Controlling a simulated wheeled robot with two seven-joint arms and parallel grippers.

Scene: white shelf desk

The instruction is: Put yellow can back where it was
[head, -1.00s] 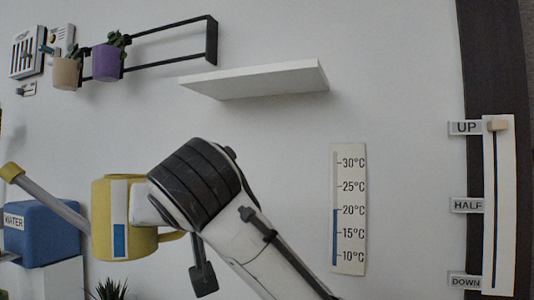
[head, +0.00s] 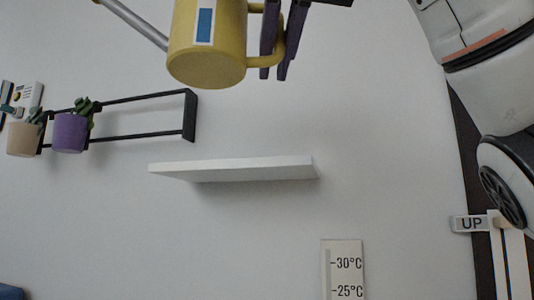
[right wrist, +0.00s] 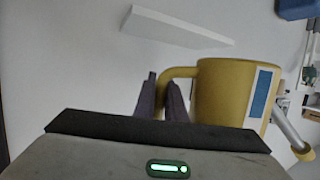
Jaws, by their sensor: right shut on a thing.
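The yellow can (head: 207,62) is a watering can with a grey spout, a white and blue level strip and a side handle. It is at the top of the head view, held up in the air above and in front of the white shelf (head: 235,170). My right gripper (head: 284,40) is shut on the can's handle. In the right wrist view the can (right wrist: 222,92) is upright to the right of the fingers (right wrist: 162,100), with its handle between them. The white shelf (right wrist: 175,28) shows behind it and looks empty. My left gripper is not in view.
A black wall rack (head: 189,115) holds a purple pot (head: 70,133) and a beige pot (head: 24,140) at the left. A temperature scale (head: 342,270) hangs below the shelf. A slider with an UP label (head: 469,224) is at the right, partly behind my arm.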

